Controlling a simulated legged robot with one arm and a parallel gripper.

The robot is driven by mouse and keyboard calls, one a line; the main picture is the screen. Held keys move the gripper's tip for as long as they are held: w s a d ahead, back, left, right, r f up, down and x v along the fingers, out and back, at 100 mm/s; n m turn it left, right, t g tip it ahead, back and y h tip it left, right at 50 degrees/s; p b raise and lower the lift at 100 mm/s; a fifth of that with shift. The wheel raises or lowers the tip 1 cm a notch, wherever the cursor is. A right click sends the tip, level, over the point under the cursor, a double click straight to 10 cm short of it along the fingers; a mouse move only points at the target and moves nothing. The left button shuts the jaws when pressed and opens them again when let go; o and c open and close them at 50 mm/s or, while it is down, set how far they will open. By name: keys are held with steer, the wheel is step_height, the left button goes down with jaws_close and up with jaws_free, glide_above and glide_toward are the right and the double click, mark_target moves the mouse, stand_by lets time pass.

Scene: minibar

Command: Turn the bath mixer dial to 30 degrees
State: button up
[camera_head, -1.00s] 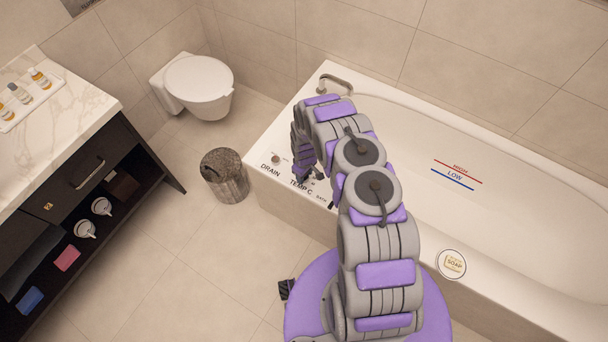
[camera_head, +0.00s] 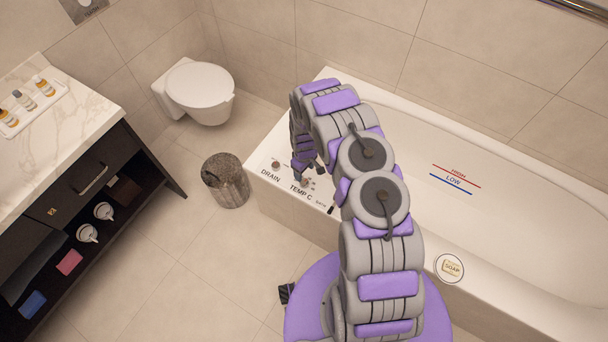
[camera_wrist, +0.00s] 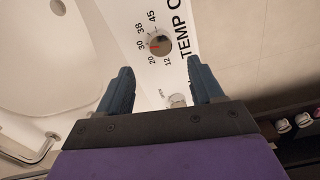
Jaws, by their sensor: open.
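The bath mixer dial (camera_wrist: 160,44) is a round chrome knob on the white tub edge, ringed by the numbers 12, 20, 30, 38 and 45 beside the "TEMP C" label. Its red mark is on the side facing 30; I cannot read the exact angle. In the head view, the dial (camera_head: 308,183) is small beside the label. My gripper (camera_wrist: 163,80) is open, with nothing between its two blue-grey fingers. The dial is in front of and beyond the fingertips, apart from them. In the head view, my gripper (camera_head: 305,166) hangs just above the dial area.
A smaller knob (camera_wrist: 178,100) is near the dial. The drain knob (camera_head: 276,164) is at the tub's left end. A round soap dish (camera_head: 449,268) sits on the tub rim. A bin (camera_head: 226,180) stands left of the tub; floor between it and the dark vanity is clear.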

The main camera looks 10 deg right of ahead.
step_height(320, 180, up, 9)
steer(key=p, duration=0.1)
steer(key=shift+f, duration=0.2)
steer(key=shift+w, duration=0.1)
steer(key=shift+c, duration=0.2)
